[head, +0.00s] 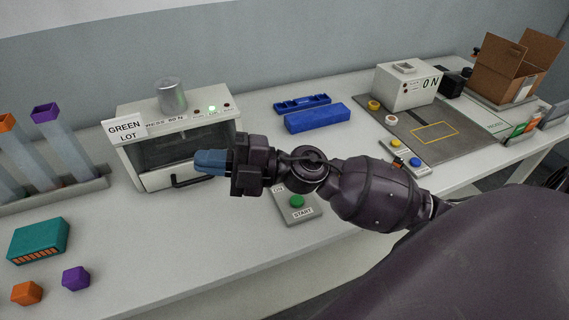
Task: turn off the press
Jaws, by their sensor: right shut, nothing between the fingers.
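The press (152,178) is a white box machine with a dark front window, at left centre. Its top edge carries lettering that reads like "PRESS 80 N", partly covered by a "GREEN LOT" card (125,129). A green lamp (212,109) glows on it. A black handle (186,181) shows at its lower front. My right gripper (211,162) has blue fingertips, shut and empty, in front of the press. My left gripper is out of view.
A metal cylinder (171,97) stands on the press. Blue trays (317,117) lie behind my arm. Tubes, a teal block (38,240) and small blocks are left.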

